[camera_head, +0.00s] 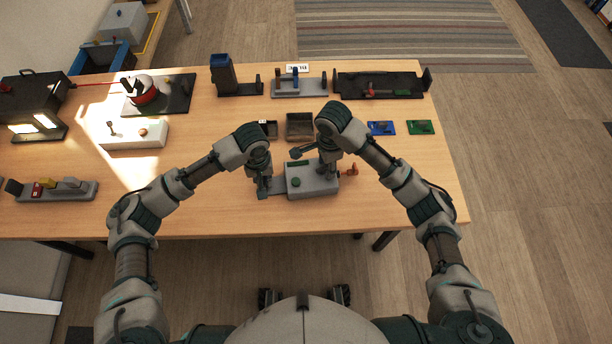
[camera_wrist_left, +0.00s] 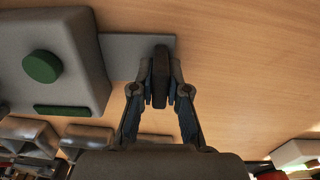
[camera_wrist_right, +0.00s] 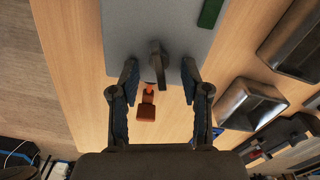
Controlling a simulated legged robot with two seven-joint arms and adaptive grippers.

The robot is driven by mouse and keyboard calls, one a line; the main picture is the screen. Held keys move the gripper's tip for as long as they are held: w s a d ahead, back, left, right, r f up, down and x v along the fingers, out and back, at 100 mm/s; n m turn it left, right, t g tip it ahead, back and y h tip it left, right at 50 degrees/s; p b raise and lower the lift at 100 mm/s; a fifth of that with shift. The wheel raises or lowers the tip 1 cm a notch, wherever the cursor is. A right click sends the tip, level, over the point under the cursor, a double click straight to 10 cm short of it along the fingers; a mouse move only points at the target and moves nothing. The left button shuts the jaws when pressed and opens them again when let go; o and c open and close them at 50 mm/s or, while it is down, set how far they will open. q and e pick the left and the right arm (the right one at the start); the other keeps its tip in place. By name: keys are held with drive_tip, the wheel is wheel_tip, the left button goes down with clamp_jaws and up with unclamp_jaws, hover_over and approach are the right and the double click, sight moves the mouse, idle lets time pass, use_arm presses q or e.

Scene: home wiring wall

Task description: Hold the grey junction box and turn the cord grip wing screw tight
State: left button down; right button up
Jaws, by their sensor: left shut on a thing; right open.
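The grey junction box (camera_head: 312,181) sits near the table's front edge, with a green round knob (camera_wrist_left: 42,66) and a green strip on it. A grey plate (camera_wrist_left: 130,50) extends from its left side and bears a dark upright post (camera_wrist_left: 161,62). My left gripper (camera_wrist_left: 161,88) is shut on this post. The dark wing screw (camera_wrist_right: 157,58) stands on the box's right end. My right gripper (camera_wrist_right: 159,76) is open, with one finger on each side of the wing and visible gaps. An orange cord piece (camera_wrist_right: 148,98) sticks out beyond the box's right edge.
Open dark trays (camera_head: 300,126) stand just behind the box. Blue (camera_head: 381,128) and green (camera_head: 420,127) small boards lie to the right of them. Several fixtures line the table's back. Bare table lies to the box's right and front left.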

use_arm(q)
drive_tip(key=shift+a, duration=0.1)
use_arm(e)
wheel_tip(320, 180, up, 12)
drive_tip(key=shift+f, duration=0.1)
